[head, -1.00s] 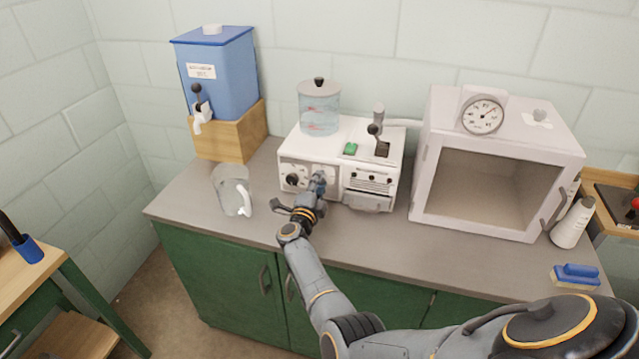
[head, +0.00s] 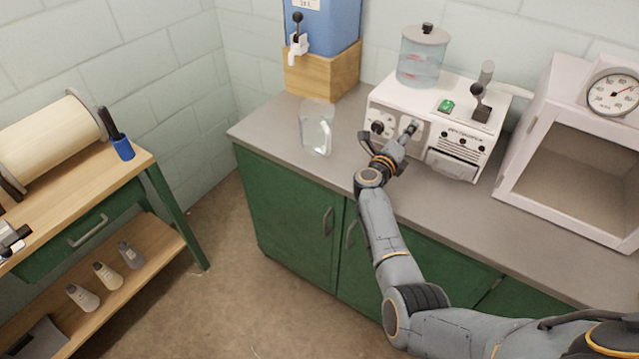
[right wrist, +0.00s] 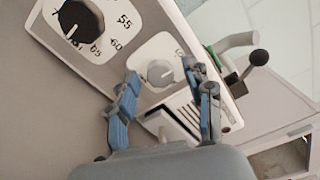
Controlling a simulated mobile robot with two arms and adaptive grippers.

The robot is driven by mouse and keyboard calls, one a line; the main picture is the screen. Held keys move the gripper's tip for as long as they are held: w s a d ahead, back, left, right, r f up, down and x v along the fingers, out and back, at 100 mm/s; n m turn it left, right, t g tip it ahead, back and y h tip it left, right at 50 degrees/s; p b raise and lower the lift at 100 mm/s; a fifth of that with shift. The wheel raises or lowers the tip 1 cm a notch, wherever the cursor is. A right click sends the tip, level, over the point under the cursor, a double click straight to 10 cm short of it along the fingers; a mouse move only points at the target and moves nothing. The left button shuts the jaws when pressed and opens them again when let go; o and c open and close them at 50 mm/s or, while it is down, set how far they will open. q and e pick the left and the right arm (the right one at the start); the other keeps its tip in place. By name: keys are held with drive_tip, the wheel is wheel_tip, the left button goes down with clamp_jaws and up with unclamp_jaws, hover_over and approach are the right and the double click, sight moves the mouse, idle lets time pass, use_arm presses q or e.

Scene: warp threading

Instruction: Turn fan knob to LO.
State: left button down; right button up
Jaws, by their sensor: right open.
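A white machine (head: 440,105) stands on the counter. In the right wrist view its front carries a light grey knob (right wrist: 160,73) on a white plate and a black knob (right wrist: 78,22) on a dial with numbers such as 55, 60 and 65. The grey knob's setting and most of its plate's marks are too small or hidden to read. My right gripper (right wrist: 160,76) is open, its blue-padded fingers on either side of the grey knob; contact cannot be told. In the head view my right gripper (head: 389,136) is at the machine's front, covering that knob. My left gripper is not in view.
A clear jug (head: 316,128) stands left of the machine, below a blue dispenser (head: 325,25) on a wooden block. A white open-fronted box with a gauge (head: 612,92) stands to the right. A workbench with a large roll (head: 50,140) is at the left.

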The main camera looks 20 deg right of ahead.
drive_tip(key=s+a+m+b, duration=0.6)
drive_tip(key=s+a+m, duration=0.2)
drive_tip(key=a+m, duration=0.3)
drive_tip(key=s+a+r+n+t+y, duration=0.2)
drive_tip(key=a+r+n+t+y, duration=0.45)
drive_tip(key=n+t, duration=0.35)
drive_tip(key=s+a+f+n+y, duration=0.1)
drive_tip(key=s+a+n+y, duration=0.2)
drive_tip(key=a+n+y, duration=0.8)
drive_tip(key=shift+s+n+g, duration=0.4)
drive_tip(key=shift+n, duration=2.5)
drive_tip(key=shift+f+y, duration=0.1)
drive_tip(key=shift+y, duration=0.15)
